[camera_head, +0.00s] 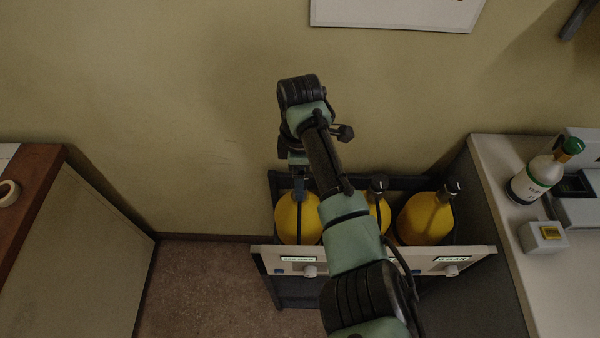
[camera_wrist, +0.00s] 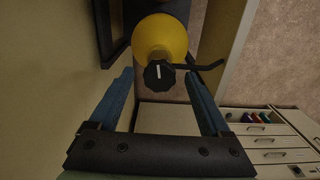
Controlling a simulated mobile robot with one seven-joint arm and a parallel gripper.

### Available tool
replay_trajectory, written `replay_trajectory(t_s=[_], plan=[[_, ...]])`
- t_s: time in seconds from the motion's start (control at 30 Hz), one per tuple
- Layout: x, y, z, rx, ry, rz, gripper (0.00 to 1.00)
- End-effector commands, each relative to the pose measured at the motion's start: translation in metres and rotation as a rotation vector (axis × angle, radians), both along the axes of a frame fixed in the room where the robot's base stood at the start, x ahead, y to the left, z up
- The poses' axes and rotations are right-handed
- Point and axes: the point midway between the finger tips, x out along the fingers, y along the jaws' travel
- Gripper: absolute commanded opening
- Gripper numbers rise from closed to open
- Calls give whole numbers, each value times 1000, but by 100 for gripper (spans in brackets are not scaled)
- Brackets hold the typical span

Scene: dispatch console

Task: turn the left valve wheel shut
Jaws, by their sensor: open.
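The left yellow cylinder (camera_head: 298,222) stands in a dark rack; my gripper hides its top in the head view. In the wrist view, a yellow cylinder (camera_wrist: 160,36) shows with its black valve wheel (camera_wrist: 159,75), which has a white mark near upright in the picture. My gripper (camera_wrist: 158,78) is open, one blue finger on each side of the wheel in the picture. I see gaps between the wheel and both fingers; I cannot tell how far beyond the tips it is. In the head view my gripper (camera_head: 299,190) is above the left cylinder.
The right cylinder (camera_head: 425,220) and the middle one, partly behind my arm, stand in the same rack. A pale labelled rail (camera_head: 380,262) runs across its front. A counter (camera_head: 505,235) with a green-capped bottle (camera_head: 540,175) is at right. Wall lies behind.

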Motion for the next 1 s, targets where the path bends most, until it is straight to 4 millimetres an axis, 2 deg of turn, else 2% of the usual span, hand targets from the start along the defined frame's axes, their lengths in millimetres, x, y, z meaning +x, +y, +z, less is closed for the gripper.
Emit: replay_trajectory(t_s=[0.1,0.13,0.57,1.0], plan=[[0,0,0,0,0,0,82],[0,0,0,0,0,0,78],[0,0,0,1,1,0,0],[0,1,2,2,2,-89,0]])
